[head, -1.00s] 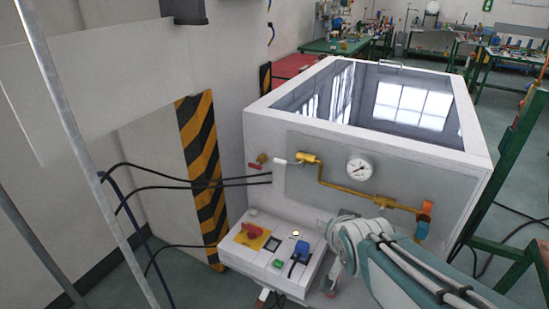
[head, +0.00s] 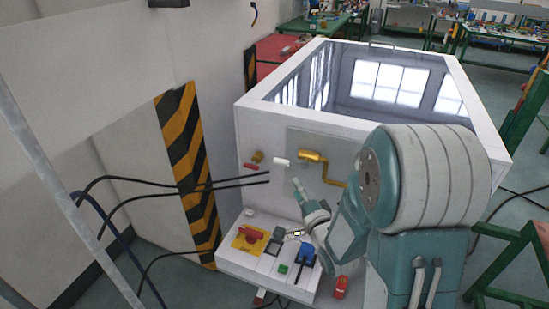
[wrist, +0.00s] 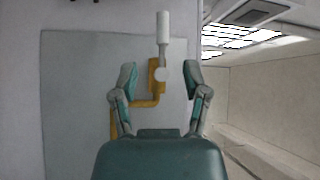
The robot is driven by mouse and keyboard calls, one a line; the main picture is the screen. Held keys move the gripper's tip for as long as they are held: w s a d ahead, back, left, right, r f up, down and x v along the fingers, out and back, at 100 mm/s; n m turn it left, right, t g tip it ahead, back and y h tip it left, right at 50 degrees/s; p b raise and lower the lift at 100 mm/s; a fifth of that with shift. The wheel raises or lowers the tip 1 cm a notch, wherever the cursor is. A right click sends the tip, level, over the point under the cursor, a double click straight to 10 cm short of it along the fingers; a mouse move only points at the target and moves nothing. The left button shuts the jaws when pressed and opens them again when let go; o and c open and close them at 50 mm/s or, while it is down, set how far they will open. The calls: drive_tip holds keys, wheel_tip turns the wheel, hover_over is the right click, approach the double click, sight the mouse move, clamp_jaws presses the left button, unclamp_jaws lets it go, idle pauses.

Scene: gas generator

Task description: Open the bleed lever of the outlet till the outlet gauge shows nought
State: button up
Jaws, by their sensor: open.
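A white-handled lever (head: 282,162) sits on the front panel, beside a brass valve (head: 312,157) with a brass pipe running down and right. In the wrist view the white handle (wrist: 163,35) points up from the brass valve (wrist: 154,78). My gripper (wrist: 160,78) is open, its fingers on either side of the valve in that picture, with nothing held; the gap in depth is unclear. In the head view my gripper (head: 311,196) is below and right of the white lever. The gauge and the pipe's right end are hidden behind my arm.
A red-handled brass valve (head: 252,166) is left of the white lever. Below is a control box with a red rotary switch (head: 251,234) and a blue connector (head: 304,254). Black hoses (head: 150,190) run left to the wall, past a striped post (head: 188,160).

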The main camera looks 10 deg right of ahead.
sight(280, 164)
drive_tip(key=x, duration=1.1)
drive_tip(key=shift+s+r, duration=0.1)
drive_tip(key=shift+r, duration=0.05)
